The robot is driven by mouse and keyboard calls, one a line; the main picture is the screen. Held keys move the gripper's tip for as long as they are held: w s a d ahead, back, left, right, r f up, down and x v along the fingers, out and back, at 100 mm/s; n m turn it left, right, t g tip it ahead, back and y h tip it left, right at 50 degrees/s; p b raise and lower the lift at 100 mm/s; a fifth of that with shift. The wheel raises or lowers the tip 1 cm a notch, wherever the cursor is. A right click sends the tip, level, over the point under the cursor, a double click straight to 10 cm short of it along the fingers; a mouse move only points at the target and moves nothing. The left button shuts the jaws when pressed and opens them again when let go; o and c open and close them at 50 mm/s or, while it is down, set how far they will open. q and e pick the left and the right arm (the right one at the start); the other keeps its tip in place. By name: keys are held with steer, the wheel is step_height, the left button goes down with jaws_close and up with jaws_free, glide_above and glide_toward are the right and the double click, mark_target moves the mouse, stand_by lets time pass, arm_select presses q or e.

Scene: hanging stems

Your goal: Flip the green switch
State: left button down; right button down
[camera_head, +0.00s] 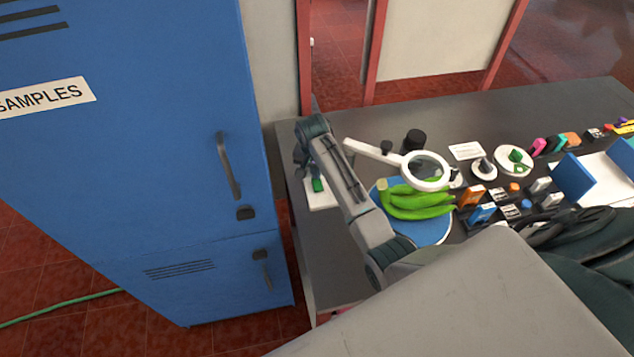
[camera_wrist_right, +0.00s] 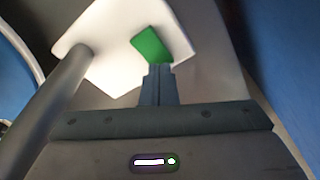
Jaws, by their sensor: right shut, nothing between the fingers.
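The green switch (camera_head: 318,185) sits on a white plate (camera_head: 322,202) on the dark table, near the table's left edge. In the right wrist view the green switch (camera_wrist_right: 163,45) lies just beyond my fingertips, on the white plate (camera_wrist_right: 112,45). My right gripper (camera_head: 303,166) points down close to the switch in the head view. In the wrist view my right gripper (camera_wrist_right: 160,70) is shut and empty, with its tips at the switch's near edge. I cannot tell whether they touch. My left gripper is not in view.
A tall blue cabinet (camera_head: 150,130) stands left of the table. A magnifier (camera_head: 427,170) and green bananas (camera_head: 420,202) on a round blue tray (camera_head: 436,235) are right of my arm. Small items crowd the table's right. The table (camera_head: 375,125) is bare behind the magnifier.

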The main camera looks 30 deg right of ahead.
steer(key=shift+f, duration=0.6)
steer(key=shift+r, duration=0.1)
steer(key=shift+r+p, duration=0.75)
steer(key=shift+r, duration=2.7)
steer(key=shift+f, duration=0.1)
